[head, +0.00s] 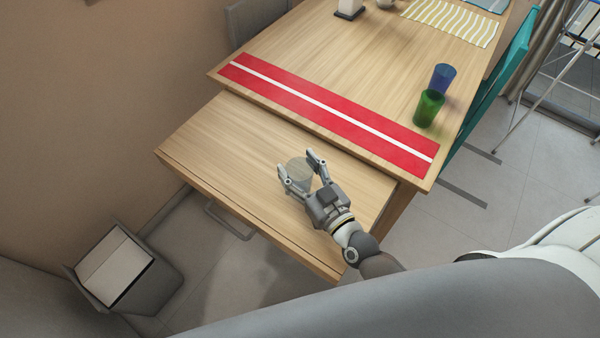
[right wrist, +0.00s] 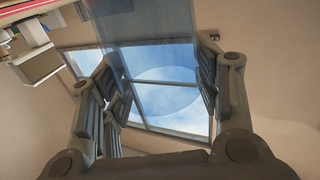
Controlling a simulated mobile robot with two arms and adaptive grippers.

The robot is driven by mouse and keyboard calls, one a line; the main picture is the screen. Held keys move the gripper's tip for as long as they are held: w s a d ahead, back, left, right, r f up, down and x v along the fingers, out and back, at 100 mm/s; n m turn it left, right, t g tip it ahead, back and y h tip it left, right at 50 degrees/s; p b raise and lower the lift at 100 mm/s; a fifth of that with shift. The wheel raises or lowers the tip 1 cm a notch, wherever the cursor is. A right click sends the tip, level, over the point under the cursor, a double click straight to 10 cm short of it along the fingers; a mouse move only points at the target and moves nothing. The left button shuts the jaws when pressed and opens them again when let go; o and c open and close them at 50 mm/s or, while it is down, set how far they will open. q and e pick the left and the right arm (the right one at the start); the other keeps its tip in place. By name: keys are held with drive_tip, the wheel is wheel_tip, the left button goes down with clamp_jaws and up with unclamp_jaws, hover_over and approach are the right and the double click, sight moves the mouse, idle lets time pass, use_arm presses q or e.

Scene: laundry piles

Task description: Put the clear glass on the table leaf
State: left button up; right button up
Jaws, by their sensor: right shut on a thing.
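The clear glass (head: 299,176) is between the fingers of my right gripper (head: 297,166), which is shut on it. The glass looks upright, over the bare wooden table leaf (head: 220,135); I cannot tell whether its base touches the wood. In the right wrist view, a faint round outline of the clear glass (right wrist: 168,88) shows between the fingers (right wrist: 160,95), with a bright window behind it. My left gripper is not in view.
A red runner with a white stripe (head: 285,97) lies on the main table beyond the leaf. A green glass (head: 428,108) and a blue glass (head: 442,78) stand at its right. A grey bin (head: 150,277) is on the floor at lower left. The leaf's left part is clear.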

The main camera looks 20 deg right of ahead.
wheel_tip(320, 180, down, 2)
drive_tip(key=shift+d, duration=0.1)
drive_tip(key=shift+f, duration=0.1)
drive_tip(key=o, duration=1.1)
